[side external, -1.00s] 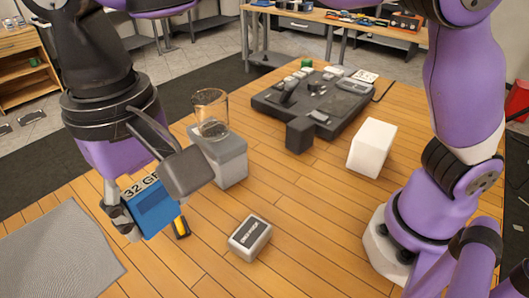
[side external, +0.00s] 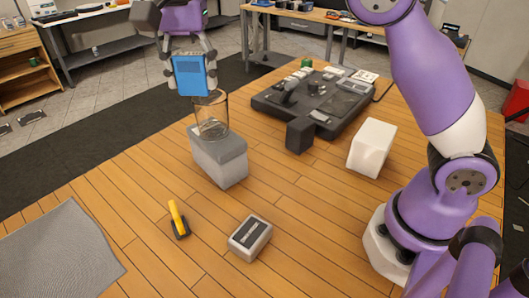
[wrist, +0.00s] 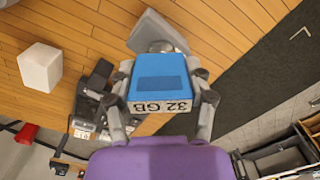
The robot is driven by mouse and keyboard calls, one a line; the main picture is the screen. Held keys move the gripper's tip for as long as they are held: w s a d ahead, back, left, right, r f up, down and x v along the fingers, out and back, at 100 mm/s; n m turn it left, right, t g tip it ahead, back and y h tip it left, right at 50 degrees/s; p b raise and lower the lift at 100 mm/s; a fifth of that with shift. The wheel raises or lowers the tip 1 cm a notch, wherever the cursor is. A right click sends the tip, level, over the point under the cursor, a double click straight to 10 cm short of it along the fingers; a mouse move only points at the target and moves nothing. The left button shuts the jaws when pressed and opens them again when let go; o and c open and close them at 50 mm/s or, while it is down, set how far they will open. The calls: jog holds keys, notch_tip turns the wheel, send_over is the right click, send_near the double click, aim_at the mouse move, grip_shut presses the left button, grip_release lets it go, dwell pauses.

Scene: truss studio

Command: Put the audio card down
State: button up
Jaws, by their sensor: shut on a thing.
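The audio card appears to be the blue block (side external: 194,74) with "32 GB" on its pale edge; it also shows in the wrist view (wrist: 160,82). My gripper (side external: 191,80) is shut on it, one finger on each side. In the side view the card overlaps the rim of a clear glass (side external: 211,118), and its exact height above the glass is hard to tell. The glass stands on a grey block (side external: 219,160). In the wrist view the card hides most of the glass, and the block (wrist: 148,27) shows beyond it.
A yellow-handled tool (side external: 175,215) and a small grey labelled box (side external: 250,238) lie on the wooden floor. A white block (side external: 372,147), a dark cube (side external: 300,135) and a dark equipment board (side external: 270,100) are to the right. A grey mat (side external: 60,255) lies front left.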

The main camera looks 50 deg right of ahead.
jog(key=w+d+m, duration=0.3)
jog(key=d+m, duration=0.3)
jog(key=d, duration=0.6)
send_over(262, 130)
jog(key=shift+m, duration=0.4)
notch_tip(262, 130, down, 18)
jog(key=shift+f, duration=2.05)
jog(key=shift+f, duration=0.15)
jog(key=o, duration=1)
jog(key=shift+o, duration=0.2)
